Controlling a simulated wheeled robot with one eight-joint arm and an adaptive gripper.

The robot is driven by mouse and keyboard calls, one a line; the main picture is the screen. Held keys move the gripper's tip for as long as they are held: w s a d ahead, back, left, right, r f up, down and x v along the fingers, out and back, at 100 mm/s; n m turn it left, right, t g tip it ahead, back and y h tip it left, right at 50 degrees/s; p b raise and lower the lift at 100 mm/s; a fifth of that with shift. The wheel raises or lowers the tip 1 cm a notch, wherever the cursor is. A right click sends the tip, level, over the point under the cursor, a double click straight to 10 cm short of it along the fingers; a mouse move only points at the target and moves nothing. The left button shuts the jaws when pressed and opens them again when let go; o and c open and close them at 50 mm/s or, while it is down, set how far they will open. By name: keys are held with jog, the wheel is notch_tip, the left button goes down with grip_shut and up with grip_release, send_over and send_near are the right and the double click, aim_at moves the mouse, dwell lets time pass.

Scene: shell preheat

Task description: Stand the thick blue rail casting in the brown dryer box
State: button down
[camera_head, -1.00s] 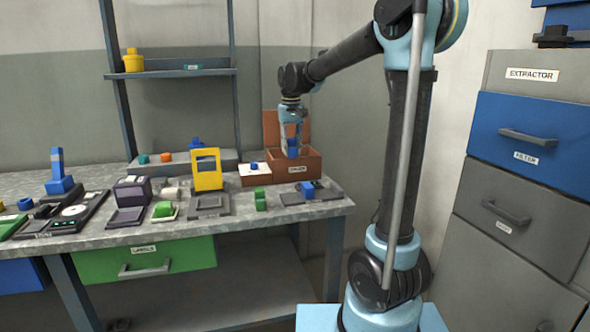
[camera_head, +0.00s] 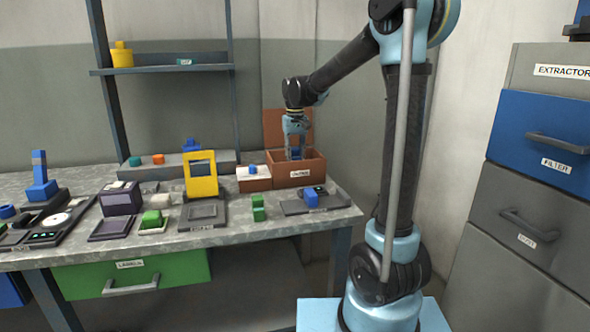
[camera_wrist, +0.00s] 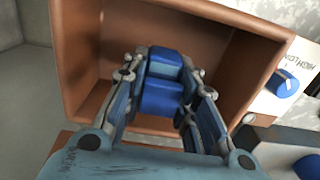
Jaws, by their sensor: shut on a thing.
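The brown dryer box (camera_head: 310,172) stands at the right end of the bench with its lid raised at the back. My gripper (camera_head: 295,153) is down at the box opening. In the wrist view my gripper (camera_wrist: 160,105) is shut on a blue casting (camera_wrist: 163,66), with a finger on each side. The casting has a stepped shape and is inside the outline of the box walls (camera_wrist: 75,60). Whether its lower end touches the box floor cannot be told. In the head view the casting is hidden by the gripper and the box front.
A white-topped unit with a blue knob (camera_head: 253,172) adjoins the box on the left. A yellow frame (camera_head: 201,174) stands further left.

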aim_at(295, 148)
jog(key=shift+s+a+f, duration=0.1)
jog(key=shift+f, duration=2)
jog(key=shift+f, duration=0.1)
jog(key=c, duration=1.3)
grip_release()
notch_tip(295, 148, up, 12)
jog(key=shift+r, duration=0.1)
